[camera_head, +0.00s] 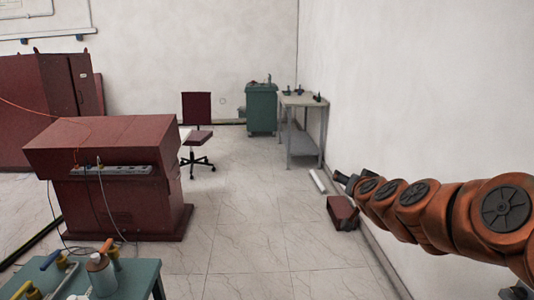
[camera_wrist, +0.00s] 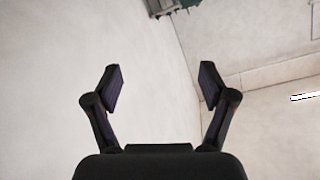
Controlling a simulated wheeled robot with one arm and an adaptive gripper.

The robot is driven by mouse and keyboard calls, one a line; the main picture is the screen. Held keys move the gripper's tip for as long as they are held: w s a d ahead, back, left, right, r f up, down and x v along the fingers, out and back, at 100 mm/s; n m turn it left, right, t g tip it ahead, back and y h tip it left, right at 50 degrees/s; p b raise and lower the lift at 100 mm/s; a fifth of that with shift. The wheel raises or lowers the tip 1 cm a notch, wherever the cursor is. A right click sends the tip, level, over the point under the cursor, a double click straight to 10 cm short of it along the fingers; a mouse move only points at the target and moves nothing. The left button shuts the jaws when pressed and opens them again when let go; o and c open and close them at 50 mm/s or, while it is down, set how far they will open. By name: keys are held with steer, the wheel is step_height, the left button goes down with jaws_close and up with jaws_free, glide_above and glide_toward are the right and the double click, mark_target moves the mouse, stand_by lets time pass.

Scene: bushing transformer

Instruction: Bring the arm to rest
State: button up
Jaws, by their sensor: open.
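My orange arm reaches in from the right edge in the head view, alongside the right wall. My gripper (camera_head: 348,180) is at its far end, small and dark, above the floor. In the wrist view my gripper (camera_wrist: 160,88) shows two dark fingers spread wide apart with nothing between them.
A dark red console (camera_head: 115,180) stands at left, with a teal table (camera_head: 140,275) in front. A red chair (camera_head: 198,138), a green cabinet (camera_head: 262,108) and a grey workbench (camera_head: 304,101) stand farther back. A red box (camera_head: 342,212) lies below my arm. The middle floor is clear.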

steer(key=s+a+f+n+g+y, duration=0.2)
steer(key=s+a+f+g, duration=0.15)
steer(key=s, duration=0.35)
steer(key=s+a+f+n+g+y+p, duration=0.1)
steer(key=s+a+f+n+g, duration=0.15)
steer(key=s+a, duration=0.35)
steer(key=s+a+f+n+g+y, duration=0.1)
steer(key=s+a+f+g+y, duration=0.2)
steer(key=s, duration=0.5)
steer(key=s+d+f+g+h, duration=0.1)
steer(key=s+d+f+g, duration=0.1)
steer(key=s, duration=0.7)
steer(key=s+d+f+g+h, duration=0.2)
steer(key=s+g, duration=0.1)
steer(key=s, duration=0.6)
steer(key=s+d+f+g+h+p, duration=0.1)
steer(key=s+d+f+g+h, duration=0.1)
steer(key=s, duration=0.7)
steer(key=shift+d+f+g, duration=0.15)
steer(key=shift+d+g, duration=0.15)
steer(key=shift+d, duration=0.15)
steer(key=shift+s+m, duration=0.1)
steer(key=shift+m, duration=0.15)
